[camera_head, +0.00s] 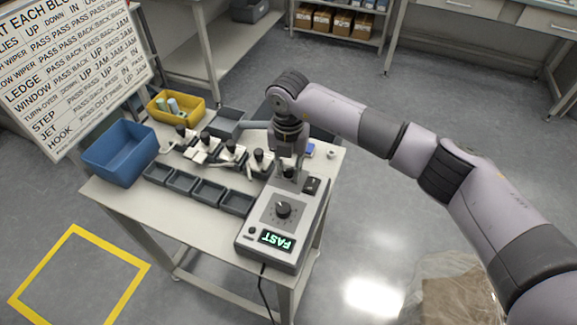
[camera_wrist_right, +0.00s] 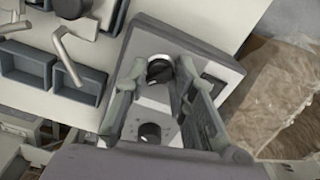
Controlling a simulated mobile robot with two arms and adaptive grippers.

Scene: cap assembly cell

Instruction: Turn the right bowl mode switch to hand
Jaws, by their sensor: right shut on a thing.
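The grey control box (camera_head: 251,228) stands at the near right corner of the table. Its display reads FAST and a larger dial (camera_head: 283,210) sits mid-panel. My right gripper (camera_head: 289,172) points down at the far end of the panel. In the right wrist view, a black rotary switch with a pale pointer mark (camera_wrist_right: 158,70) lies between the fingers of my right gripper (camera_wrist_right: 160,72), which are shut on it. The dial (camera_wrist_right: 150,132) shows nearer the wrist. The switch's labels are not readable, so its position cannot be told. My left gripper is not in view.
A black rocker switch (camera_head: 312,185) sits close right of the gripper. Small grey bins (camera_head: 207,191), several metal fixtures (camera_head: 232,153), a blue bin (camera_head: 118,155) and a yellow bin (camera_head: 190,118) fill the table's left and back. A cable hangs off the front.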

